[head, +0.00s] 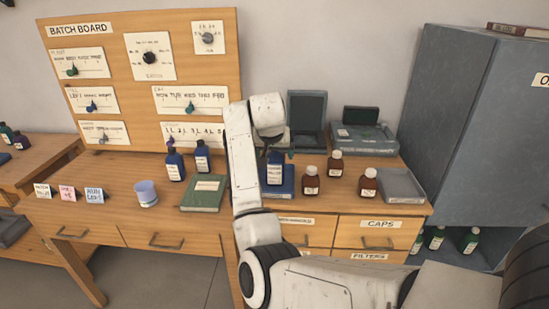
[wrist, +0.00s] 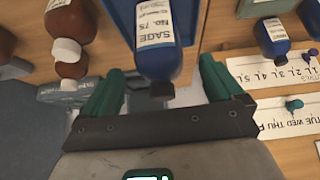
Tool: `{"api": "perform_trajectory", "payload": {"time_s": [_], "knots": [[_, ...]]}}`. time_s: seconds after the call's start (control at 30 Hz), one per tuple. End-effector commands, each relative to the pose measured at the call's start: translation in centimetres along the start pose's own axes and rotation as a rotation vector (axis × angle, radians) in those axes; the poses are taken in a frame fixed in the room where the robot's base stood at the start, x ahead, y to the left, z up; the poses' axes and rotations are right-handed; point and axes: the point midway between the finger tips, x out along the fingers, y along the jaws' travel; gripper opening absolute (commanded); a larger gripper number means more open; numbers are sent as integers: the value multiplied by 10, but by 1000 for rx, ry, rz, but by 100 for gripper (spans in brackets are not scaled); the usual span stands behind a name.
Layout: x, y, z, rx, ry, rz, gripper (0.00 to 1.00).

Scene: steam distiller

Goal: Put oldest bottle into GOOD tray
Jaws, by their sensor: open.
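A blue bottle with a dark cap (wrist: 157,40), labelled SAGE No. 75, stands in a blue tray (wrist: 196,38). In the head view this bottle (head: 275,168) and blue tray (head: 285,190) are right of my forearm. My gripper (wrist: 162,70) is open, its green fingers on either side of the bottle's cap end, with gaps visible. Two more blue bottles (head: 175,165) (head: 202,156) stand left of my arm. Brown bottles with white caps (head: 311,183) (head: 335,164) (head: 368,184) stand right of the blue tray. A grey tray (head: 402,187) is at the right edge. I cannot read GOOD on either tray.
The batch board (head: 145,75) stands behind the desk. A green book (head: 203,193), a pale cup (head: 146,193) and small cards (head: 68,193) are on the left. Grey equipment (head: 365,138) is behind the brown bottles. A grey cabinet (head: 475,120) stands right.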

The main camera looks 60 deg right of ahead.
Motion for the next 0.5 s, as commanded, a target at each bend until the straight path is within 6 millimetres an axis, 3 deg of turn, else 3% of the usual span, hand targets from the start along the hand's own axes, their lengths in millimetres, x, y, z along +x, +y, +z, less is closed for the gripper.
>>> {"api": "perform_trajectory", "payload": {"time_s": [0.2,0.5], "knots": [[-46,-1,-1,2,3,-3,94],[-79,0,-1,1,1,-1,94]]}}
